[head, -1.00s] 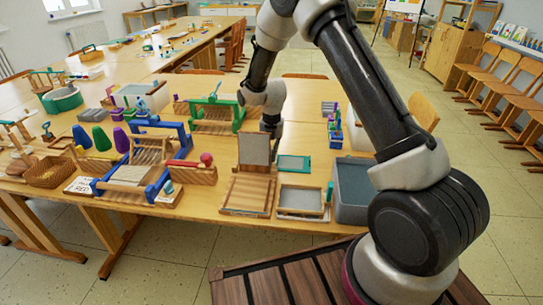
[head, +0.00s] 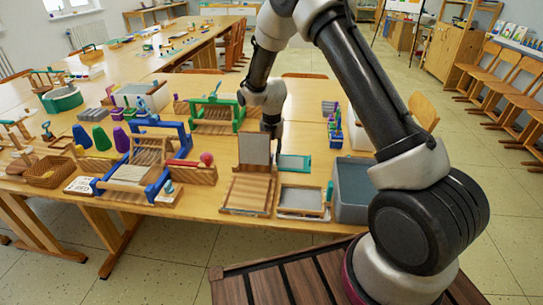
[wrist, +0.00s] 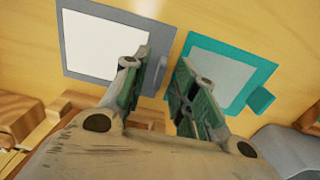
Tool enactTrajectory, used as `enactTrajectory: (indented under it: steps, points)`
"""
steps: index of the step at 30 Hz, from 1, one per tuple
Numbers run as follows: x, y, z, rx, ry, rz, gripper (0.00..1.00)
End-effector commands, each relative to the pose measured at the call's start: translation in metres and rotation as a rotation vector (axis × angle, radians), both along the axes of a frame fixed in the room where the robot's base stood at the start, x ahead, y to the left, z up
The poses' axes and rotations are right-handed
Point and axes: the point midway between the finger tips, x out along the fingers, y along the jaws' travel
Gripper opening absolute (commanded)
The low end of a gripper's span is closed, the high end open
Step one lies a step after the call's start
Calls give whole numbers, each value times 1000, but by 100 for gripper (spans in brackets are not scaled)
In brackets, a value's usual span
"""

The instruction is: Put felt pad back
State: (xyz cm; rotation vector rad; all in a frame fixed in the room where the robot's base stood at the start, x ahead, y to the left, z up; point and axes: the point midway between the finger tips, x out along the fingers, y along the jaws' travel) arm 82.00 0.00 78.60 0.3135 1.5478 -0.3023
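A flat grey pad with a pale rectangle on it (wrist: 103,42) lies at the left of the wrist view, and I take it to be the felt pad. In the head view the grey pad (head: 254,149) is just behind a slatted wooden board. A small grey tab sticks out from its right edge, between my finger lines. A teal-framed panel (wrist: 222,73) with a teal side tab lies right of it, also in the head view (head: 294,162). My gripper (wrist: 168,68) is open, pointing down over the tab. I cannot tell if the fingers touch it.
The slatted wooden board (head: 248,194), a wooden frame with a grey panel (head: 302,199) and a grey bin (head: 354,188) stand at the front edge. A blue loom (head: 135,178) is left. A green-framed stand (head: 215,116) is behind.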

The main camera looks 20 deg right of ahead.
Motion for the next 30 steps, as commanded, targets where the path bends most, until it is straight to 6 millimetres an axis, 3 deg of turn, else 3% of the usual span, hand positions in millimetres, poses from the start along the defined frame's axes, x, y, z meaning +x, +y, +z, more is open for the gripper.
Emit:
enactTrajectory:
  steps: [12,25,28,30]
  points:
    - [0,-1,89,1,-4,0,28]
    - [-4,-5,123,3,-11,-55,28]
    - [-17,-18,156,13,-34,-214,28]
    - [-35,-33,191,27,-59,-403,28]
